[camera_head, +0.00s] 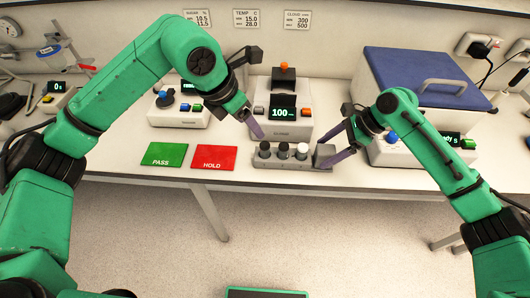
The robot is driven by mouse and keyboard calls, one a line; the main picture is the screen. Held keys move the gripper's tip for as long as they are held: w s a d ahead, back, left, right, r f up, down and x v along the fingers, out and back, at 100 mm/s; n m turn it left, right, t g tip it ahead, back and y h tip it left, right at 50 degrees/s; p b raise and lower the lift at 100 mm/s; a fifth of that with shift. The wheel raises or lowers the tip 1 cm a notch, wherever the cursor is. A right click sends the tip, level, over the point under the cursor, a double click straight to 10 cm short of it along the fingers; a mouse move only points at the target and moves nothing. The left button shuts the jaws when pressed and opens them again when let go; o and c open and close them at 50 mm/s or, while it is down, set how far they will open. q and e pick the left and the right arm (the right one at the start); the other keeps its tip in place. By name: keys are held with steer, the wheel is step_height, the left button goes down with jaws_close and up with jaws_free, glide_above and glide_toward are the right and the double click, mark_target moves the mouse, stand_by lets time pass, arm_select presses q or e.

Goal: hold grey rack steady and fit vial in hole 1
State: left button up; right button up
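The grey rack (290,164) sits near the front edge of the bench. Two dark-capped vials (265,149) and one white-topped vial (301,150) stand upright in a row in it. A taller grey block (324,152) forms its right end. My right gripper (323,152) is at this block, with its fingers on the near and far sides; I cannot tell whether they press on it. My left gripper (259,134) points down just above and behind the rack's left end. Its fingers overlap, so I cannot tell its opening or whether it holds anything. The hole numbers are not readable.
A device with a display reading 100 (283,112) stands close behind the rack. A green PASS mat (164,155) and a red HOLD mat (214,157) lie to the left. A blue-lidded box (425,75) stands at the right. The bench edge is close in front.

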steer(key=v, duration=1.2)
